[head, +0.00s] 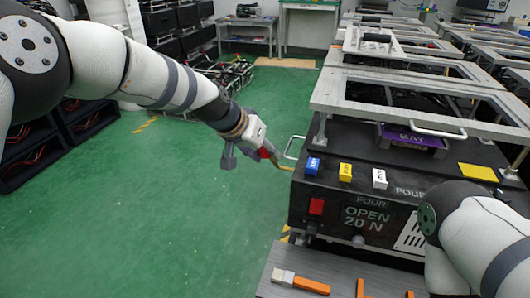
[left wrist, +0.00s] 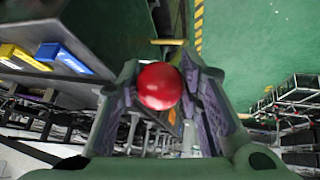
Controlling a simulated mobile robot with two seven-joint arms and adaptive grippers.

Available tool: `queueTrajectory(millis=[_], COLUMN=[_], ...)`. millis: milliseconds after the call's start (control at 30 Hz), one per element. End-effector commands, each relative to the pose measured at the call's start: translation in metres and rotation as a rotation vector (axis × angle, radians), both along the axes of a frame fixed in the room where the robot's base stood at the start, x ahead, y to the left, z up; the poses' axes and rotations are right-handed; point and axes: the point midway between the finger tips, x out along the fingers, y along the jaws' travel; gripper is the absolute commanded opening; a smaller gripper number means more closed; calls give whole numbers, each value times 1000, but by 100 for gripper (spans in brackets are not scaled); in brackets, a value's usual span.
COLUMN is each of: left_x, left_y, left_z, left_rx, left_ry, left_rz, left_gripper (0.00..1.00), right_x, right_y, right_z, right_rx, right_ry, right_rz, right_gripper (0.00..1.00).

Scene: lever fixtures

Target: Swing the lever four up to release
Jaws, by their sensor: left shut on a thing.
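Lever four (head: 284,166) is a short brass rod on the left side of the black box (head: 365,219) marked "FOUR OPEN 20 N". It slopes up and left from the box to a red ball knob (head: 264,153). My left gripper (head: 259,150) is shut on that knob, out to the left of the box. In the left wrist view the red knob (left wrist: 160,86) sits between the two fingers, with a bit of the brass lever (left wrist: 170,42) beyond it. My right arm shows at lower right, but its gripper is outside the picture.
A metal frame (head: 400,99) lies above the box. A grey bench (head: 340,284) with orange-handled items is in front. The green floor (head: 200,220) to the left is clear.

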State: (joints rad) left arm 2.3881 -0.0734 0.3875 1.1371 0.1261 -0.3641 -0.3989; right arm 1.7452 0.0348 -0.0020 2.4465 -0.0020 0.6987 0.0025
Motion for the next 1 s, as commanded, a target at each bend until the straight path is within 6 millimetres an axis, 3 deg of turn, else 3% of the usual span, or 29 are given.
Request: queueTrajectory(millis=[433,467,533,833,1000], left_x=[0,1,0,0,-12], left_y=[0,0,0,1,13], left_z=[0,1,1,2,27], left_rx=[2,2,2,2,0], left_ry=[6,6,6,6,3], left_rz=[1,1,0,0,3], left_gripper=[0,40,54,54,54], right_x=[0,0,0,0,0], right_y=[0,0,0,0,0], right_z=[0,0,0,0,0], right_rx=[0,0,0,0,0], right_ry=[0,0,0,0,-1], right_rz=[0,0,0,0,0], right_gripper=[40,40,40,40,40])
